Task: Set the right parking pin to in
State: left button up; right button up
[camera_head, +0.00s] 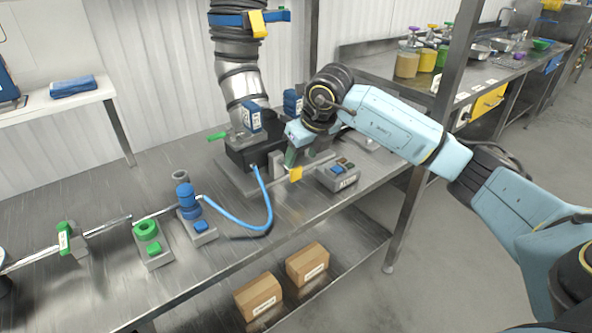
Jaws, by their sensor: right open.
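My right gripper (290,154) reaches in from the right and points down over the right end of the bench, just in front of the black machine base (248,156). Its jaws are open, and a small green part shows beside its fingertips. A small yellow tab (295,174) is just below the fingers, by the rail. I cannot tell for sure which of these small parts is the right parking pin, nor whether it is in or out. The gripper and wrist hide part of this area. My left gripper is not in view.
A grey button box (338,176) stands right of the gripper. A blue hose (268,208) loops in front. Blue (190,200) and green (147,230) fixtures and a green clamp (66,238) stand left. A steel post (440,115) rises right; cardboard boxes (258,297) lie below.

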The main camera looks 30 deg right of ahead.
aim_at(296, 168)
jog(key=x, duration=0.5)
jog(key=shift+x, duration=0.75)
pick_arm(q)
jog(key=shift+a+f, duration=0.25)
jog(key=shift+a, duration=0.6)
